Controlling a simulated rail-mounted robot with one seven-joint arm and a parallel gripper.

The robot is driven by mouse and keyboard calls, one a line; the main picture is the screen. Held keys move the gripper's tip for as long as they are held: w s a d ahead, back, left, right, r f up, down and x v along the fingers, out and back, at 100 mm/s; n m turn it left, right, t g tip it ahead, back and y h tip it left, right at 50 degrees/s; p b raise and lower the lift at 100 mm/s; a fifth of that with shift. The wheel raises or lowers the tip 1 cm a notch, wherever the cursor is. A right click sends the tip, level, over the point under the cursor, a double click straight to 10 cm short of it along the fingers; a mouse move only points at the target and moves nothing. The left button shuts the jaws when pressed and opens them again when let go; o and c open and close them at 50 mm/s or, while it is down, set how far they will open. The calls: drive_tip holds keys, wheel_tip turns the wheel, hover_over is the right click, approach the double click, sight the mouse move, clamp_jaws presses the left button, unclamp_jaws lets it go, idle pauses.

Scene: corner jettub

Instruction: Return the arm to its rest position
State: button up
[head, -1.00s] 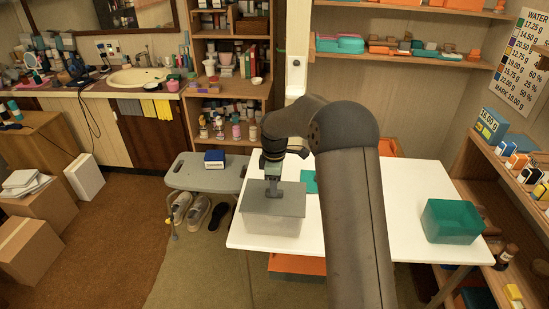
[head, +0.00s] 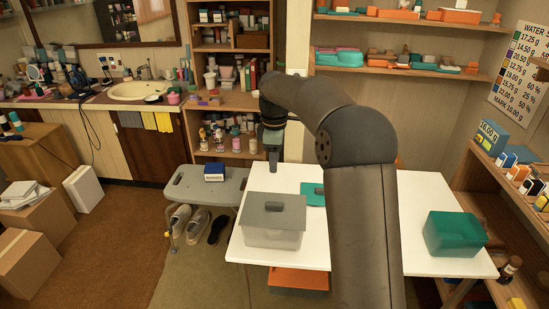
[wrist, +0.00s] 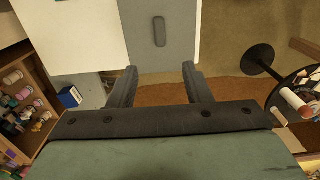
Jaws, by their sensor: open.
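My gripper (head: 272,170) hangs in the air above and behind the grey-lidded box, at the far side of the white table. Its two fingers are apart and hold nothing, as the wrist view shows (wrist: 160,72). The grey lid (head: 287,214) with its bar handle lies on the translucent box (head: 272,238) at the table's left end. The lid also shows beyond the fingers in the wrist view (wrist: 178,54). My arm is bent at the elbow and reaches over the middle of the table, hiding part of it.
The white table (head: 420,200) bears a green box (head: 453,235) at right and a small green lid (head: 311,192). A grey stool (head: 190,185) with a blue box (head: 214,171) stands at left. Shelves line the back (head: 230,112) and the right side.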

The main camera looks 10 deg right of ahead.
drive_tip(key=s+f+m, duration=0.2)
drive_tip(key=s+m, duration=0.5)
drive_tip(key=s, duration=1.1)
drive_tip(key=s+f+m, duration=0.3)
drive_tip(key=s+m, duration=0.4)
drive_tip(key=s, duration=1.2)
drive_tip(key=shift+s+a+f, duration=0.15)
drive_tip(key=shift+a+f, duration=0.2)
drive_tip(key=shift+a, duration=0.05)
drive_tip(key=shift+d, duration=0.1)
